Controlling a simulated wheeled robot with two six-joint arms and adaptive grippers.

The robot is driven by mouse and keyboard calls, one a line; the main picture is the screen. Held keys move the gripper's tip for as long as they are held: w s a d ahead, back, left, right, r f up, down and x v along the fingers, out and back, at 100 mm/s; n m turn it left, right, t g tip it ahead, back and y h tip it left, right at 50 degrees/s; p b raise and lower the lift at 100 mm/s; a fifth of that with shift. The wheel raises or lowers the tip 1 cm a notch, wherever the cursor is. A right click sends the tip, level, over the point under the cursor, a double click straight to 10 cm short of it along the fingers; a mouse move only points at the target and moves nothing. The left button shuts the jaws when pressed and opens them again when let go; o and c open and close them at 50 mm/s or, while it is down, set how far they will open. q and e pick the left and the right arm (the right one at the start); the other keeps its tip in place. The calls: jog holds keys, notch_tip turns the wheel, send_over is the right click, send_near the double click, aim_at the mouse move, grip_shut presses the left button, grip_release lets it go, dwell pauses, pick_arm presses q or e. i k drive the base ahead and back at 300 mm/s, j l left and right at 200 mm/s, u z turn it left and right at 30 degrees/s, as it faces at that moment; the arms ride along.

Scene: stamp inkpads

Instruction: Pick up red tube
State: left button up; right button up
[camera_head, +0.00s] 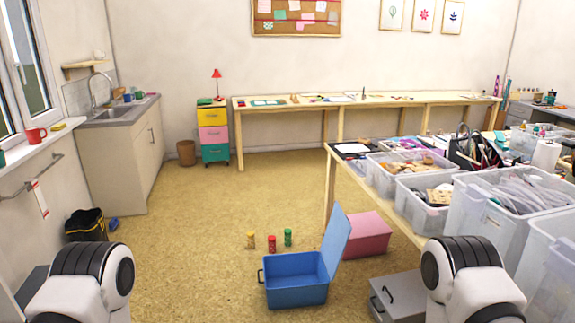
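A small red tube (272,244) stands upright on the floor, just behind the open blue box. A yellowish tube (251,240) stands to its left and a green tube (288,238) to its right. The blue box (296,295) has its lid (337,243) swung up on the right side. Parts of both my arms show at the bottom left and bottom right corners, well apart from the tubes. Neither of my grippers is in view.
A pink box (366,236) and a grey box (398,297) sit right of the blue box, by a table (330,185) loaded with clear bins. A dark bag (86,225) lies at left. The floor (190,215) between is clear.

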aim_at(271, 239)
jog(key=i+l, duration=0.25)
jog(key=i, duration=0.25)
jog(key=i+l, duration=0.25)
jog(key=i, duration=0.25)
jog(key=i+l+u, duration=0.1)
jog(key=i+l, duration=0.15)
jog(key=i, duration=0.25)
jog(key=i+l+u, duration=0.25)
jog(key=i+l, duration=0.2)
jog(key=l, duration=0.15)
